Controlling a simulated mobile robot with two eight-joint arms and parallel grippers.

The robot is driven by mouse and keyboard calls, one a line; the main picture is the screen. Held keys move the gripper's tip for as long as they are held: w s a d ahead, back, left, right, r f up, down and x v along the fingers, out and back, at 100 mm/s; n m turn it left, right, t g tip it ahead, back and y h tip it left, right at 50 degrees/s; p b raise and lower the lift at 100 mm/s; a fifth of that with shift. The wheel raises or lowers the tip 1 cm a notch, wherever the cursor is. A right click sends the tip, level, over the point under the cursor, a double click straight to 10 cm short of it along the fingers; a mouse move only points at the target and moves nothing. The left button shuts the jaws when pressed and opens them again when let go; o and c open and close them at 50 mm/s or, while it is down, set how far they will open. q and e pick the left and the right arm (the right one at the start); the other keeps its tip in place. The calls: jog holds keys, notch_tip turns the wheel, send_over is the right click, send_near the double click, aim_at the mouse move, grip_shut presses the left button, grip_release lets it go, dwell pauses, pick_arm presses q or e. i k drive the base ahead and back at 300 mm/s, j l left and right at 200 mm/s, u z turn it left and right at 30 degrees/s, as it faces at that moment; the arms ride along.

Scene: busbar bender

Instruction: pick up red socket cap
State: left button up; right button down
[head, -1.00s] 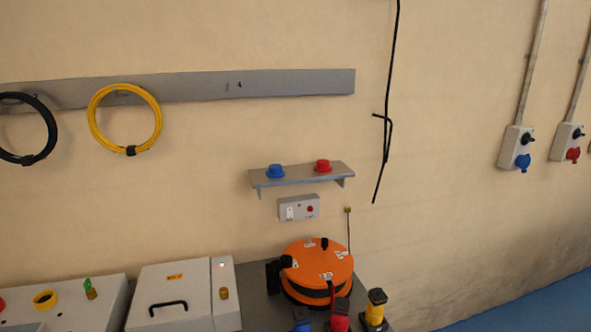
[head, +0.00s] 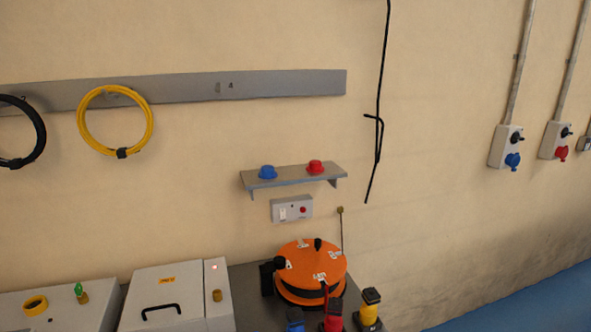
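The red socket cap (head: 315,167) sits on the right part of a small grey wall shelf (head: 290,182) in the head view. A blue cap (head: 267,172) sits on the same shelf to its left, with a gap between them. Neither of my grippers shows in the head view, so how they stand cannot be seen.
Below the shelf are a switch box (head: 291,209) and an orange cable reel (head: 310,268). Red, blue and yellow connectors stand in front of the reel. A grey case (head: 160,295) is at left. Wall sockets (head: 506,146) hang at right.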

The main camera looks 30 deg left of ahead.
aim_at(315, 166)
jog(key=i+l+u, duration=0.25)
jog(key=i+l, duration=0.15)
jog(key=i+l+u, duration=0.25)
jog(key=i+l, duration=0.15)
